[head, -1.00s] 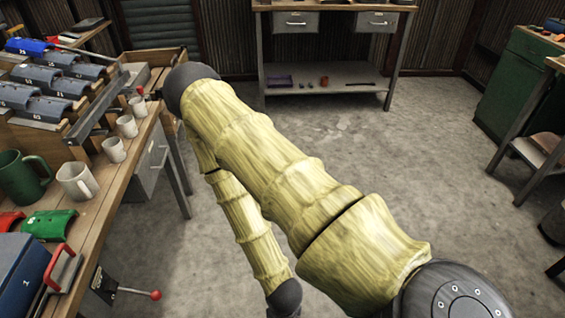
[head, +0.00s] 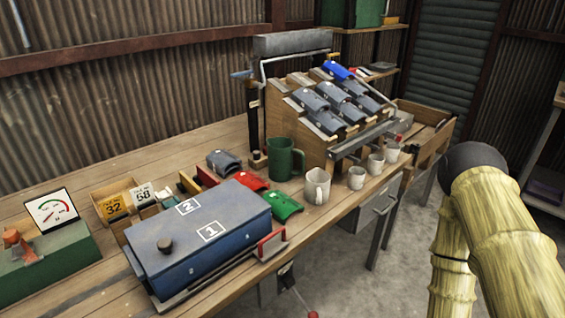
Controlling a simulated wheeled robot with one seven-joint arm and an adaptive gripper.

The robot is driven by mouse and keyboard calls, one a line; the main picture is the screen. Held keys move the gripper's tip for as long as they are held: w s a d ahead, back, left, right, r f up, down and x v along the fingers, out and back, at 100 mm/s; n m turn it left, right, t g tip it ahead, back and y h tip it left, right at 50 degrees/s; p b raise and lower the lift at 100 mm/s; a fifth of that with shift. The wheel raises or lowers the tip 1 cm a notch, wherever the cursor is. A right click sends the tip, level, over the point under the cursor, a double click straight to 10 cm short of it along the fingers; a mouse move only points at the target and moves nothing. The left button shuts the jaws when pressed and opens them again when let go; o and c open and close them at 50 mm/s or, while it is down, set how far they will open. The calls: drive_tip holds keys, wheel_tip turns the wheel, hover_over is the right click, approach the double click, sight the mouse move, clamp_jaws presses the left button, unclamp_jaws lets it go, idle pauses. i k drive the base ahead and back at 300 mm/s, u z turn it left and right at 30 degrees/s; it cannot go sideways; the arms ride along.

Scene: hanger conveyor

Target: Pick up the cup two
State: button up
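Three small white cups stand in a row near the front edge of the workbench: the nearest small cup (head: 356,178), a middle small cup (head: 375,164) and a far small cup (head: 391,152). A larger white mug (head: 317,186) stands to their left, and a taller green mug (head: 286,159) stands behind it. All are upright. No number can be read on any of them, so I cannot tell which is cup two. My arm is at the right, apart from the bench. My gripper is out of view.
A blue box marked 1 and 2 (head: 198,240) sits on the bench (head: 110,285) with red and green curved pieces (head: 284,206) beside it. A sloped rack (head: 318,161) of grey and blue pieces stands behind the cups. A red-knobbed lever (head: 312,315) sticks out below the front edge.

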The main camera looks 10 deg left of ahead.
sight(375, 165)
drive_tip(key=u, duration=0.4)
drive_tip(key=k, duration=0.3)
drive_tip(key=z, duration=1.3)
drive_tip(key=i, duration=0.7)
drive_tip(key=z, duration=0.1)
